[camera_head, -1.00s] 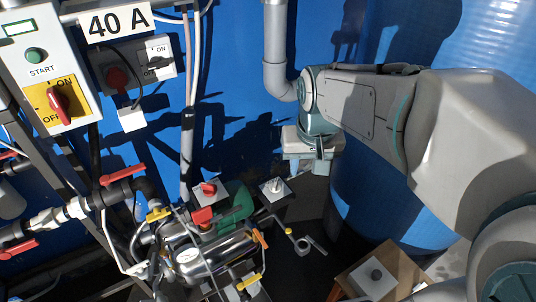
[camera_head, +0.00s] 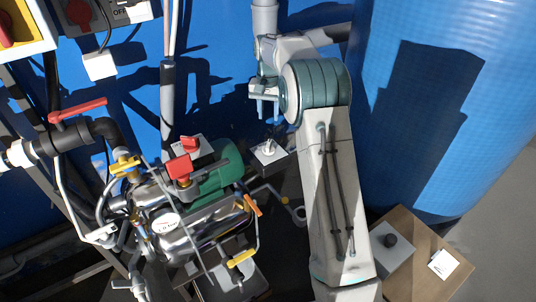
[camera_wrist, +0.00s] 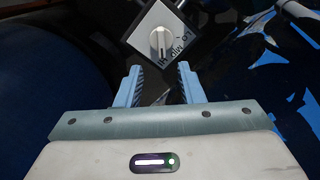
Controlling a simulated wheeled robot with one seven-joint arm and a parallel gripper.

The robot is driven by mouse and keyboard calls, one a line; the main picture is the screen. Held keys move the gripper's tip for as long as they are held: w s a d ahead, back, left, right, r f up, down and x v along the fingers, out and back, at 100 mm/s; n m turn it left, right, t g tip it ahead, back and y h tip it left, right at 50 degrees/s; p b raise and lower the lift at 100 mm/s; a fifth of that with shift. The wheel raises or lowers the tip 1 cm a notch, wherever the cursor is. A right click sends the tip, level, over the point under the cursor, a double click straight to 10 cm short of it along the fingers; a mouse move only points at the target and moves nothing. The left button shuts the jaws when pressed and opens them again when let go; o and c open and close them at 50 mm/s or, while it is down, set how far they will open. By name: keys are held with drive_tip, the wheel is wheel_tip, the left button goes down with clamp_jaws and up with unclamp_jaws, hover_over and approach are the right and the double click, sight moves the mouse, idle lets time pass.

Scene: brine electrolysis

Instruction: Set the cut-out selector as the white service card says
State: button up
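The cut-out selector is a pale square plate with a round knob (camera_wrist: 160,42), marked LO, MID and HI in the wrist view. Its bar handle points down the picture, roughly toward the lettering; I cannot tell exactly which mark it meets. In the head view the selector (camera_head: 268,151) sits right of the compressor. My gripper (camera_wrist: 158,88) is open and empty, with the knob beyond its fingertips and apart from them. In the head view my gripper (camera_head: 264,101) is above the selector. A small white card (camera_head: 444,263) lies on a cardboard box; its print is too small to read.
A compressor with a shiny tank (camera_head: 205,228) and green motor (camera_head: 217,172) stands left of the selector. A red-handled valve (camera_head: 78,110) is further left. A blue drum (camera_head: 425,110) is at right. Another white tag (camera_head: 99,65) hangs below the switch box.

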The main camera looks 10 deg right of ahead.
sight(268, 145)
drive_tip(key=f+b, duration=0.1)
drive_tip(key=f, duration=0.4)
drive_tip(key=f+b, duration=0.2)
drive_tip(key=f, duration=0.2)
drive_tip(key=f+b, duration=0.1)
drive_tip(key=f, duration=0.4)
drive_tip(key=shift+w+f+b, duration=0.25)
drive_tip(key=shift+f+b, duration=0.05)
drive_tip(key=shift+f, duration=0.05)
clamp_jaws()
